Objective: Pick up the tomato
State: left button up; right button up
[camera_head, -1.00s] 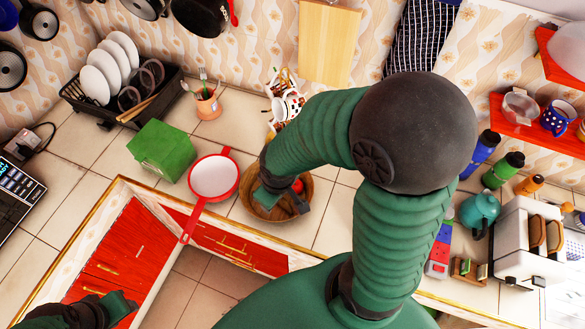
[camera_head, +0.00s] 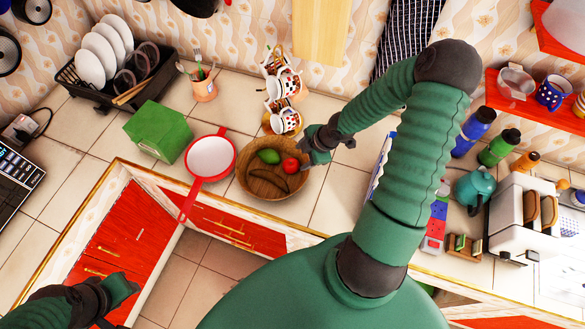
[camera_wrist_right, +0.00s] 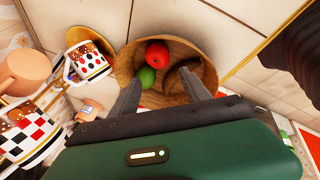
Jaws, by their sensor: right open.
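The red tomato (camera_head: 290,165) lies in a round wooden bowl (camera_head: 262,190) on the tiled counter, beside a green fruit (camera_head: 269,156) and dark brown banana-like shapes (camera_head: 268,182). In the right wrist view the tomato (camera_wrist_right: 157,53) rests near the bowl's rim, with the green fruit (camera_wrist_right: 147,77) next to it. My right gripper (camera_head: 330,142) is open and empty, above and to the right of the bowl. In the wrist view its fingers (camera_wrist_right: 165,95) are spread, with the bowl beyond them. My left gripper (camera_head: 122,295) is at the lower left, far from the bowl; its jaws are unclear.
A red-rimmed white pan (camera_head: 210,157) stands just left of the bowl, and a green box (camera_head: 160,132) further left. A rack of stacked patterned mugs (camera_head: 284,118) stands close behind the bowl. Bare counter lies right of the bowl.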

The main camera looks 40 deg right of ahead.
aim_at(294, 164)
jog(key=x, duration=0.2)
jog(key=b+x, duration=0.1)
jog(key=x, duration=0.4)
jog(key=shift+w+a+r, duration=0.15)
jog(key=shift+w+a, duration=0.05)
jog(key=shift+a, duration=0.15)
jog(key=shift+w+f, duration=0.15)
jog(key=shift+f, duration=0.15)
jog(key=f, duration=0.1)
jog(key=d+f, duration=0.1)
jog(key=f, duration=0.1)
jog(key=w+f, duration=0.1)
jog(key=shift+d+f, duration=0.3)
jog(key=shift+f, duration=0.05)
jog(key=shift+w+f, duration=0.1)
jog(key=shift+w, duration=0.05)
jog(key=shift+a, duration=0.45)
jog(key=shift+w, duration=0.1)
jog(key=shift+c, duration=1.4)
jog(key=shift+a, duration=0.1)
jog(key=c, duration=0.5)
jog(key=shift+d, duration=0.25)
jog(key=c, duration=0.3)
pick_arm(q)
jog(key=shift+x, duration=1.2)
pick_arm(e)
jog(key=shift+d, duration=0.1)
